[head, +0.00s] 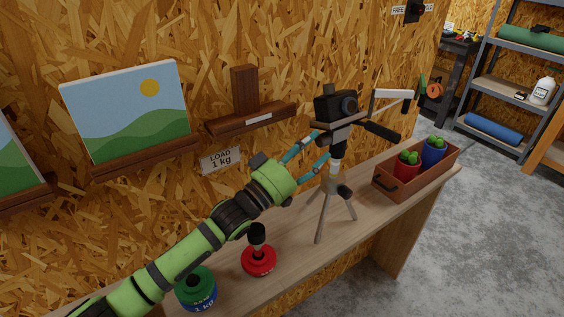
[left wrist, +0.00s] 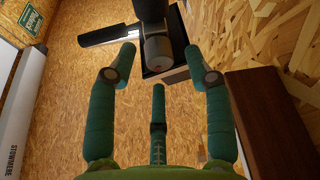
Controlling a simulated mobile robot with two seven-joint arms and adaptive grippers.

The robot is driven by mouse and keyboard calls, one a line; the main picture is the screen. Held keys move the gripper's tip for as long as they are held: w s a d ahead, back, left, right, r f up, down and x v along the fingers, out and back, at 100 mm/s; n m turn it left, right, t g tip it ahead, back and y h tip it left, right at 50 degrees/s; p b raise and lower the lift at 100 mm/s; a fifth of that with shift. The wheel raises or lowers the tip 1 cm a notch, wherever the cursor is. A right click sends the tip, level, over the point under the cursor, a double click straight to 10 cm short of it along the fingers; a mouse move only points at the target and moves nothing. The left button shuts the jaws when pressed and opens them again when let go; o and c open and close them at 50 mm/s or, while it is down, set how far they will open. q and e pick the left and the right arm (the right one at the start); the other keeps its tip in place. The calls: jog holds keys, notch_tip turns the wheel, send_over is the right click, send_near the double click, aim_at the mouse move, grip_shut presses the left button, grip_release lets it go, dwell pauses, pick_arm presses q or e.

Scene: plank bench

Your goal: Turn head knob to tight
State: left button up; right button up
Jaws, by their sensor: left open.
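A black camera (head: 337,104) sits on a tripod (head: 333,195) that stands on the plank bench (head: 290,240). A grey round knob (left wrist: 158,50) with a small reddish mark shows in the left wrist view, beneath the dark tripod head. My left gripper (head: 323,147) reaches the tripod head from the left. In the left wrist view its teal fingers (left wrist: 161,62) are spread, one on each side of the knob with visible gaps. I cannot judge the depth between fingertips and knob. In the head view the knob is not clearly distinguishable. My right gripper is not visible.
A black pan handle (head: 382,131) sticks out right of the tripod head. A wooden box (head: 418,180) with red and blue items stands on the right. Red (head: 259,261) and green (head: 196,290) weights stand near my arm. A shelf (head: 250,117) juts from the wall.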

pick_arm(q)
jog(key=s+a+f, duration=0.1)
jog(key=s+a, duration=0.9)
jog(key=a, duration=0.2)
jog(key=shift+s, duration=0.25)
jog(key=shift+f, duration=0.1)
